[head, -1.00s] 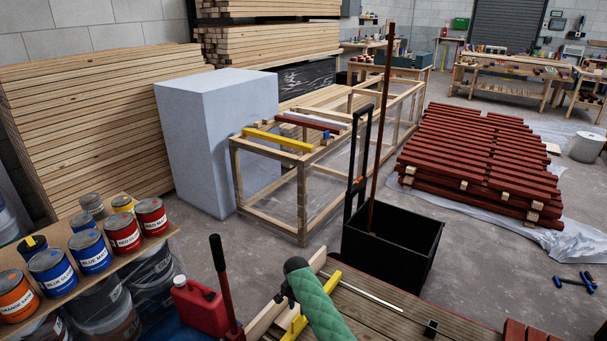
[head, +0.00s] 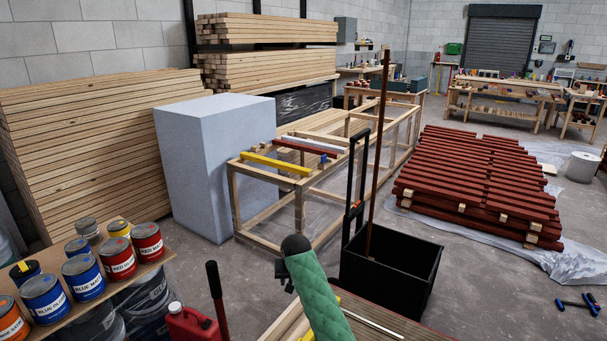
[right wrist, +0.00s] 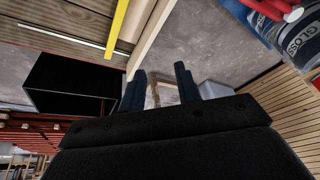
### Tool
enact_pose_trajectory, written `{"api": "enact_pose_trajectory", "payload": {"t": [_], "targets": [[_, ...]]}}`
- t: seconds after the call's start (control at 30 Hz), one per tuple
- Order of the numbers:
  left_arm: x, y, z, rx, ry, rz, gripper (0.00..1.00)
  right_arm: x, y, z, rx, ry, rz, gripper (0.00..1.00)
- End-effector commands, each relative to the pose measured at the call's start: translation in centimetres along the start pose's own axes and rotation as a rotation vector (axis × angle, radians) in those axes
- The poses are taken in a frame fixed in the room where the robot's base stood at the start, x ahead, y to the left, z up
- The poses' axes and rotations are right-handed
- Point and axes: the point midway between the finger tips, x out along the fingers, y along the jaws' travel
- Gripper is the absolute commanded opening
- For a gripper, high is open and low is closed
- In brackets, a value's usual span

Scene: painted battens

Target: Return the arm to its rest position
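My right gripper (right wrist: 161,82) shows in the right wrist view with its two dark fingers apart and nothing between them. In the head view, a green padded link of my arm (head: 318,295) rises from the bottom edge, and no gripper fingers can be made out there. My left gripper is in neither view. A yellow batten (head: 276,164), a red batten (head: 304,148) and a white batten (head: 316,144) lie across the wooden frame (head: 298,213), with the arm link in front of and below them.
A black bin (head: 388,277) holding a tall brown pole stands right of my arm link. Paint cans (head: 82,277) crowd the left shelf. A red jerrycan (head: 190,325) and a dark-handled bar (head: 216,298) stand close at lower left. Red boards (head: 480,190) are stacked at right.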

Motion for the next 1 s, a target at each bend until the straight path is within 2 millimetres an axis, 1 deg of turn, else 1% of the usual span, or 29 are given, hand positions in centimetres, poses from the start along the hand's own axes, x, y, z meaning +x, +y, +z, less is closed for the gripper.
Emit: {"api": "enact_pose_trajectory", "payload": {"t": [0.03,0.1,0.17,0.2,0.27,0.3,0.37,0.4,0.57,0.7,0.77,0.8,0.87,1.0], "targets": [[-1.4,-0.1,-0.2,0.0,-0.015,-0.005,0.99,-2.7,0.2,-0.1,-0.033,0.046,-0.011,0.33],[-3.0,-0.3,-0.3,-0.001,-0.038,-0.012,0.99,-5.7,0.7,0.3,-0.075,0.098,-0.021,0.33],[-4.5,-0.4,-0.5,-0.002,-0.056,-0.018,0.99,-8.0,1.2,1.2,-0.106,0.139,-0.028,0.33],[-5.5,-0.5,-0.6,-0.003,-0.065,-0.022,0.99,-9.5,1.6,2.1,-0.123,0.163,-0.031,0.33],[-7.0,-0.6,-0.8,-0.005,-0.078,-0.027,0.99,-11.6,2.3,3.6,-0.145,0.196,-0.036,0.33],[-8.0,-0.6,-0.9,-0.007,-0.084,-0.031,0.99,-12.7,2.8,4.8,-0.154,0.214,-0.038,0.33],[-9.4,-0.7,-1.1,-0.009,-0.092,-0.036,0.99,-14.3,3.4,6.7,-0.165,0.236,-0.039,0.33],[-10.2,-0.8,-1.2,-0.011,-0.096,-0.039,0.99,-15.2,3.9,7.9,-0.169,0.248,-0.04,0.33],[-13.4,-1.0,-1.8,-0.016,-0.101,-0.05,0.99,-18.4,5.5,13.2,-0.167,0.278,-0.042,0.33],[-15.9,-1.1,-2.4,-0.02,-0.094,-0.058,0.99,-20.5,6.8,18.0,-0.149,0.287,-0.042,0.33],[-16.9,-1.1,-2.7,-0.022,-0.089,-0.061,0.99,-21.4,7.2,20.0,-0.139,0.287,-0.042,0.33],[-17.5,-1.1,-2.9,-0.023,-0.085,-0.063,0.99,-21.9,7.5,21.3,-0.133,0.284,-0.042,0.33],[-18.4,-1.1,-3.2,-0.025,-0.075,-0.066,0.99,-22.6,8.0,23.3,-0.125,0.279,-0.042,0.33],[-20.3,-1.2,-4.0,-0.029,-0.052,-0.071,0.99,-23.9,8.8,28.1,-0.108,0.254,-0.04,0.33]]}}
